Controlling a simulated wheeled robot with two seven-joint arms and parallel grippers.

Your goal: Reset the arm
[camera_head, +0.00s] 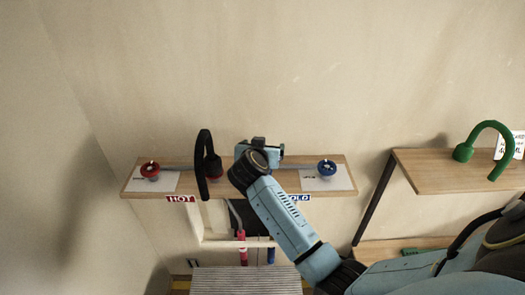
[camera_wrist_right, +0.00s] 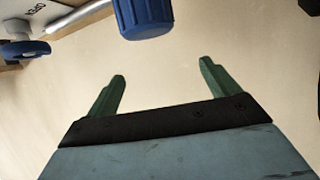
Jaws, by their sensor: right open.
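My right arm comes in from the right in the head view, and its gripper (camera_head: 260,150) is over the middle of the wooden shelf with the taps. In the right wrist view the two green fingers of this gripper (camera_wrist_right: 160,85) are spread apart with nothing between them. A blue ribbed cylinder (camera_wrist_right: 145,16) is at the top of that view, apart from the fingers. A blue valve part (camera_wrist_right: 25,49) is at its upper left. My left gripper is in neither view.
The shelf (camera_head: 130,185) carries a red HOT knob (camera_head: 150,169), a black curved spout (camera_head: 203,165) and a blue knob (camera_head: 327,168). A right shelf (camera_head: 425,175) holds a green curved spout (camera_head: 490,130). A grey ribbed surface (camera_head: 245,281) is below. The wall above is bare.

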